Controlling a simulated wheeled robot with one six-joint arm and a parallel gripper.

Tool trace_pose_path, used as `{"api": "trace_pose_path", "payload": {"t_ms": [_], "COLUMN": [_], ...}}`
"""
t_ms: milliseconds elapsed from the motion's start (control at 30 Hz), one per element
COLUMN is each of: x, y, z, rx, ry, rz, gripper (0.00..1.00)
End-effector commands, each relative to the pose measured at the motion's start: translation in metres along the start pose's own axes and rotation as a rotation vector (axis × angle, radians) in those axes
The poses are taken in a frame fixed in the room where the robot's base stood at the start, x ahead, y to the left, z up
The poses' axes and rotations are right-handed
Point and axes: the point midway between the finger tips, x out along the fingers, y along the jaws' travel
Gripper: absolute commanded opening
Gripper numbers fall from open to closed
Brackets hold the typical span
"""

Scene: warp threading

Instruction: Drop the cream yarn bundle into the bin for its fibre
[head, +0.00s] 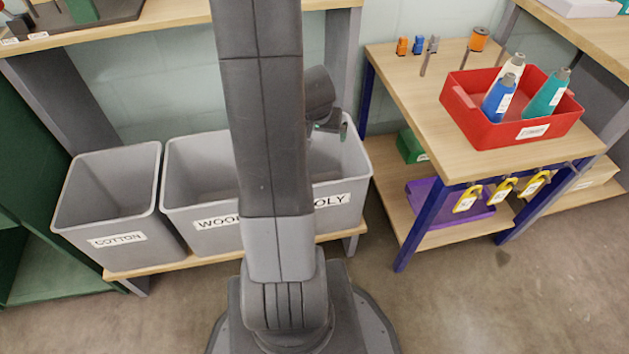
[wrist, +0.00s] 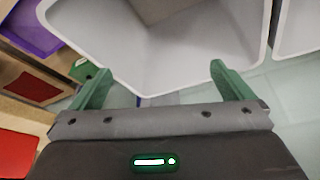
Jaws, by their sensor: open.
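I cannot make out a cream yarn bundle for certain in either view. Three grey bins stand in a row in the head view: the COTTON bin (head: 115,240) at left, the WOOL bin (head: 190,222) in the middle and the POLY bin (head: 352,175) at right. My arm hides part of the WOOL and POLY bins. My gripper (head: 332,127) is over the POLY bin. In the wrist view my gripper (wrist: 158,82) is open with nothing between its green fingers, and the POLY bin (wrist: 205,65) lies beyond them. A tan patch at its top edge is unclear.
A wooden table (head: 430,105) at right holds a red tray (head: 480,133) with several yarn cones, one of them cream. A purple tray (head: 440,210) and green box (head: 410,147) are on its lower shelf. Floor (head: 480,300) at front right is clear.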

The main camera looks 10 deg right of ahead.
Motion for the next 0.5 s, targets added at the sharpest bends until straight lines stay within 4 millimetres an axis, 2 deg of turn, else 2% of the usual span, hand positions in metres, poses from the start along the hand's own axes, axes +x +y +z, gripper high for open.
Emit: {"api": "trace_pose_path", "payload": {"t_ms": [33,200,333,500], "x": [-0.018,-0.049,-0.063,-0.071], "y": [0.0,-0.001,0.0,0.0], "z": [-0.003,-0.002,-0.001,0.0], "rx": [-0.001,-0.002,-0.001,-0.001], "ry": [0.003,0.003,0.002,0.0], "rz": [-0.001,-0.002,-0.001,0.0], "gripper": [1.0,1.0,1.0,1.0]}}
